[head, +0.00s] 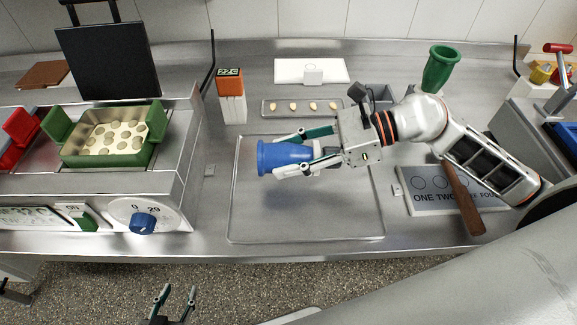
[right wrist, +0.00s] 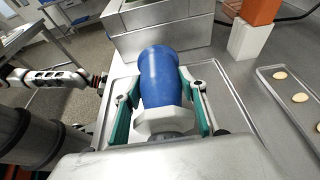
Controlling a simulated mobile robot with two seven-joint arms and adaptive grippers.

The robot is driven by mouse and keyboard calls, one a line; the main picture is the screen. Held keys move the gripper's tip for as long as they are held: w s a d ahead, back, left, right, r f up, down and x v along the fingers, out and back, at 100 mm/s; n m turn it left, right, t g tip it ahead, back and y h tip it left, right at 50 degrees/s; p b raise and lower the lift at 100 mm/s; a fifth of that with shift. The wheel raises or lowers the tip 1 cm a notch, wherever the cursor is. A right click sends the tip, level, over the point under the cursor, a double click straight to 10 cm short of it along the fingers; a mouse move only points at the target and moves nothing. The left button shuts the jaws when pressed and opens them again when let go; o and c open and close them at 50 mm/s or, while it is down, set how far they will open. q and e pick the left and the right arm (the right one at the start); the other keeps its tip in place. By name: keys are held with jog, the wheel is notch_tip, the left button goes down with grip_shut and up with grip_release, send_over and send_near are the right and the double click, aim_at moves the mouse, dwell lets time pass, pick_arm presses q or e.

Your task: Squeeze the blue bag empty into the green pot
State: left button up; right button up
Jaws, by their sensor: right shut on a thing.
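The blue bag (head: 285,158) lies roughly level, its wide end to the left in the head view. My right gripper (head: 292,153) is shut on it, one finger on each side, over the large metal tray. The blue bag (right wrist: 160,75) and the right gripper's (right wrist: 163,105) fingers on both sides also show in the right wrist view. The green pot (head: 152,152), with a handle block at each side, stands on the left appliance. It holds a pale mass with several round discs. My left gripper (head: 177,298) is open and empty at the bottom, over the floor.
The large metal tray (head: 300,222) lies below the blue bag. An orange display on a white block (head: 230,82) stands between it and the left appliance's back. A small tray (head: 268,107) holds several pale pieces.

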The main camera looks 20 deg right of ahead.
jog(key=shift+f, duration=1.95)
jog(key=shift+f, duration=0.25)
jog(key=o, duration=0.8)
jog(key=shift+r, duration=0.1)
jog(key=v, duration=0.2)
jog(key=b+v, duration=0.1)
jog(key=v, duration=0.3)
jog(key=shift+s+d+f+b, duration=0.2)
jog(key=shift+s+f+b, duration=0.1)
jog(key=shift+s, duration=0.05)
jog(key=shift+s+d+r, duration=0.15)
jog(key=shift+d+r, duration=0.3)
jog(key=shift+d, duration=0.15)
